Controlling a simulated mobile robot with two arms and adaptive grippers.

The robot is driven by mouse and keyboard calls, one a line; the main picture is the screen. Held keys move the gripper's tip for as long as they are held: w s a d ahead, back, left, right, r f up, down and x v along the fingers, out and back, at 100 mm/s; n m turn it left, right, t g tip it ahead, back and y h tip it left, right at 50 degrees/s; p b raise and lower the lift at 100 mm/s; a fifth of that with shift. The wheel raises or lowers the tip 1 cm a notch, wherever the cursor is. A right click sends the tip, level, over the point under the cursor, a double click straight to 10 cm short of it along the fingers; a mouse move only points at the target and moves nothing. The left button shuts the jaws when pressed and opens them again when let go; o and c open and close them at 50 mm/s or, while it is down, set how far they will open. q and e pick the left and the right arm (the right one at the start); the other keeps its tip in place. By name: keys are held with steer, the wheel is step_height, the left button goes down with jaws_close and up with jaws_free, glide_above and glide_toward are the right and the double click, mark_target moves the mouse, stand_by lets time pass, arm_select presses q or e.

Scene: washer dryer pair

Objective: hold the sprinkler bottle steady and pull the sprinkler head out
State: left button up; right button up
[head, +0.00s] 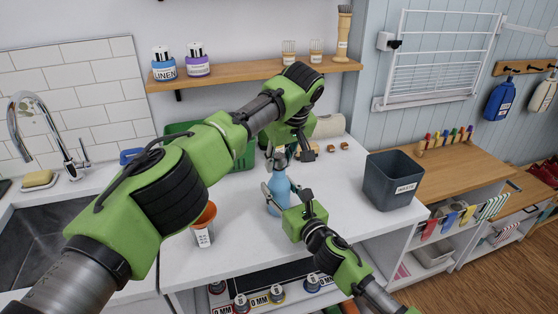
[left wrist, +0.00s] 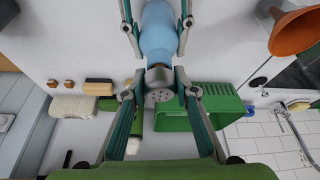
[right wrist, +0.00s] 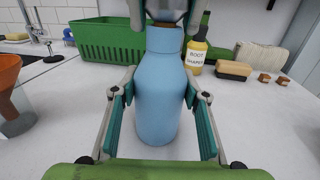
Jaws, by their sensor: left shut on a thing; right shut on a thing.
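The light blue sprinkler bottle (head: 279,187) stands upright on the white counter. It fills the middle of the right wrist view (right wrist: 158,100). My right gripper (right wrist: 160,97) is shut on the bottle's body, one finger on each side. The grey sprinkler head (left wrist: 160,96), with a dotted face, is at the bottle's mouth. My left gripper (left wrist: 159,82) comes from above and is shut on the sprinkler head. A brownish band shows between head and bottle neck; I cannot tell how deep the head sits.
An orange funnel in a clear vessel (right wrist: 10,85) stands left of the bottle. Behind are a green basket (right wrist: 105,40), a yellow-labelled bottle (right wrist: 196,52) and a brush (right wrist: 233,70). A dark grey bin (head: 393,182) stands right. The counter's front edge is close.

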arm_select(q)
steer(key=shift+w+r, duration=0.1)
steer(key=shift+r, duration=4.5)
arm_select(e)
steer(key=o, duration=1.3)
steer(key=v, duration=1.2)
